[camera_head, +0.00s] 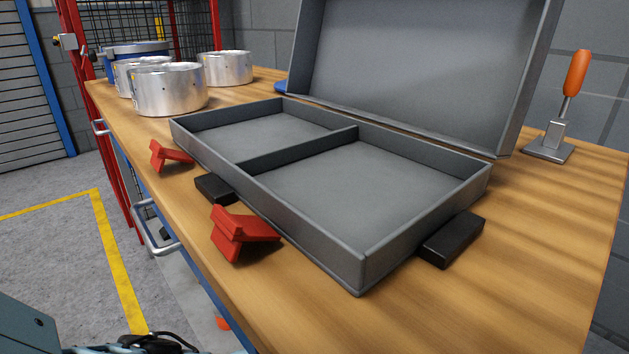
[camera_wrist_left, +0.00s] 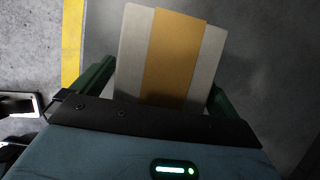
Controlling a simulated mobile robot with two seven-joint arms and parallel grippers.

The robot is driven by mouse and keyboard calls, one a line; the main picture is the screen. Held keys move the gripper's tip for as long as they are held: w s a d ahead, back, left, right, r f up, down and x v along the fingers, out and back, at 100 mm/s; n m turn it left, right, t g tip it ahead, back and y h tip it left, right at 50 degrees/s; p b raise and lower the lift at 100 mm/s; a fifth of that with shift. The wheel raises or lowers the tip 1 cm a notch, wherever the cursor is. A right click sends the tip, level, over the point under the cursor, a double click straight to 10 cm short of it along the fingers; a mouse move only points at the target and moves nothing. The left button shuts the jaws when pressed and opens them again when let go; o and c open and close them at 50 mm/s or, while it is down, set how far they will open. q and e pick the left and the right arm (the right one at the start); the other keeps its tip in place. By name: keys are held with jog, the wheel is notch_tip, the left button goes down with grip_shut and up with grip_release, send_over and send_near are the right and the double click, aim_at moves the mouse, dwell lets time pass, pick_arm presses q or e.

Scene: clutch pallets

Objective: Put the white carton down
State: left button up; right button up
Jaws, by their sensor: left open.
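The white carton (camera_wrist_left: 133,55) with a broad orange-yellow band (camera_wrist_left: 174,60) shows in the left wrist view, straight ahead of my left gripper (camera_wrist_left: 162,84). The gripper's dark green fingers are open, one on either side of the carton's lower part. The gripper body hides the carton's near end. I cannot tell whether the fingers touch it or what it rests on. The carton does not show in the head view. My right gripper is in neither view.
The wooden workbench (camera_head: 540,225) holds an open grey two-compartment case (camera_head: 315,245), empty inside. Red clamp-like pieces (camera_head: 240,232), metal pots (camera_head: 170,90) and an orange-handled tool (camera_head: 575,75) surround it. Yellow floor lines (camera_head: 115,260) run left of the bench.

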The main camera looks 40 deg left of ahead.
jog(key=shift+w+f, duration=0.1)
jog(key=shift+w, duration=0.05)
pick_arm(q)
jog(key=shift+r, duration=0.25)
jog(key=p+v, duration=0.5)
jog(key=v, duration=0.5)
jog(key=shift+w+r, duration=0.15)
jog(key=shift+r, duration=0.1)
jog(key=shift+d+r+p, duration=0.35)
jog(key=shift+r+p, duration=0.1)
jog(key=shift+r, duration=0.2)
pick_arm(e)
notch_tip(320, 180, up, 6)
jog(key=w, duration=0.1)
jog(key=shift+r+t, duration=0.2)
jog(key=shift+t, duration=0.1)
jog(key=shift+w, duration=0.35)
